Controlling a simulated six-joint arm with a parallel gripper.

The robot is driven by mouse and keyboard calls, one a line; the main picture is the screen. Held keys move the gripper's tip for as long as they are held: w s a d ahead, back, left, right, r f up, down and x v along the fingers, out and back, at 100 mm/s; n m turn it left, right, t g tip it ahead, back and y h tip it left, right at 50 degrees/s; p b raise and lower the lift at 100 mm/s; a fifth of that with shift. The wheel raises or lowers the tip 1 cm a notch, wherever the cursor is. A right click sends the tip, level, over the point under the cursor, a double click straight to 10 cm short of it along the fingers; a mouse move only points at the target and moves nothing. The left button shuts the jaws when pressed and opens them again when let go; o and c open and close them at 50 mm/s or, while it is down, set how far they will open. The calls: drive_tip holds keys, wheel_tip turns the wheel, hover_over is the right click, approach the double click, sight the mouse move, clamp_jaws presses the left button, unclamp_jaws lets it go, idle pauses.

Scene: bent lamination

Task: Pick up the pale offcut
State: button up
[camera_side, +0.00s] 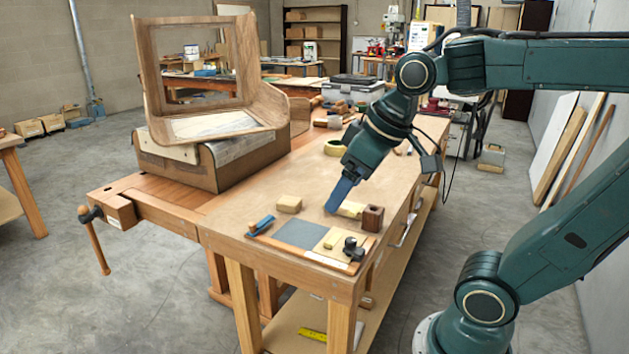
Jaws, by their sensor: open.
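A pale offcut (352,209) lies on the workbench top, partly hidden by a blue finger of my gripper. My gripper (335,208) points down at a slant, with its blue fingertips low over the bench at the offcut's left end. The gripper is open. Only one finger shows clearly, so I cannot tell whether the offcut lies between the fingers or whether they touch it.
A tan block (289,204) lies left of the gripper, and a dark brown block (373,218) stands close right of the offcut. A tool board (322,256) lies in front. A bent wooden frame (150,75) rests on a form (240,160) at left.

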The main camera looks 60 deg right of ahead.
drive_tip(key=w+d+r, duration=0.1)
drive_tip(key=w+d, duration=0.4)
drive_tip(key=w, duration=0.5)
drive_tip(key=n+g, duration=0.1)
hover_over(290, 200)
drive_tip(key=s, duration=0.2)
drive_tip(key=shift+y, duration=0.3)
drive_tip(key=shift+s+a+f, duration=0.1)
drive_tip(key=shift+s+f, duration=0.05)
drive_tip(key=shift+f, duration=10.3)
drive_tip(key=shift+x, duration=2.55)
